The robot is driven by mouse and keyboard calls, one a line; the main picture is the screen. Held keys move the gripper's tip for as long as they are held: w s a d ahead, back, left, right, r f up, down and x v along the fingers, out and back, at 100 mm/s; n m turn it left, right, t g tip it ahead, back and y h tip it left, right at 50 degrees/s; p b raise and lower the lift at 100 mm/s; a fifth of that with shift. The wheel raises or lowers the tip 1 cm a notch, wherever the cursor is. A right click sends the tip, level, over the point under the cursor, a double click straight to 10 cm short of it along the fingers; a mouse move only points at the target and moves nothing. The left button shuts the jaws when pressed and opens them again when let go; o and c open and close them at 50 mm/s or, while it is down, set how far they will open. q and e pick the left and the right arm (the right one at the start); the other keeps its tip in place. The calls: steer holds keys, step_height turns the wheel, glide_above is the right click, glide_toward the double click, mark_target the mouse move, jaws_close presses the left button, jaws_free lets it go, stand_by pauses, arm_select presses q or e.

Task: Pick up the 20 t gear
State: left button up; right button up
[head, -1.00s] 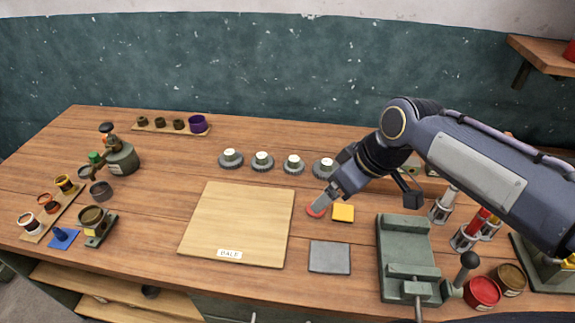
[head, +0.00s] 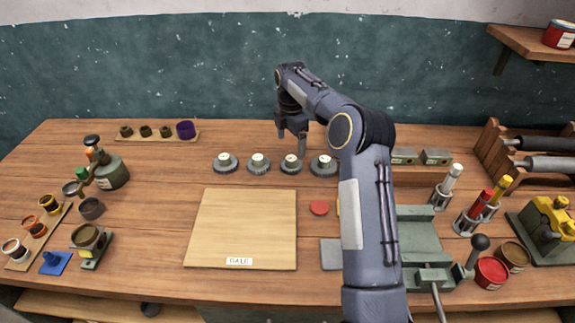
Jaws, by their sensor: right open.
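Several dark grey toothed gears with pale tops stand in a row behind the wooden board. They are a far-left gear (head: 226,163), one to its right (head: 258,164), a third (head: 291,165) and a rightmost one (head: 322,166). The markings are too small to read, so I cannot tell which is the 20 t gear. My right gripper (head: 292,142) is open and empty, fingers pointing down, just above and slightly behind the third gear from the left. It appears apart from the gear. My left gripper is not in view.
A pale wooden board (head: 242,228) lies in front of the gears. A red disc (head: 319,208) lies right of it. My right arm partly covers a grey plate (head: 330,254) and a green vise (head: 420,235). Tins and pots stand at left.

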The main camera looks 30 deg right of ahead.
mark_target(291, 158)
steer(key=f, duration=0.2)
steer(key=f+p, duration=0.1)
steer(key=f, duration=0.1)
steer(key=s+f, duration=0.1)
steer(key=f, duration=0.1)
steer(key=shift+a+f, duration=0.1)
steer(key=shift+f, duration=0.65)
steer(key=c, duration=1.2)
steer(key=shift+w+r, duration=0.1)
steer(key=shift+c, duration=0.7)
steer(key=shift+p, duration=0.3)
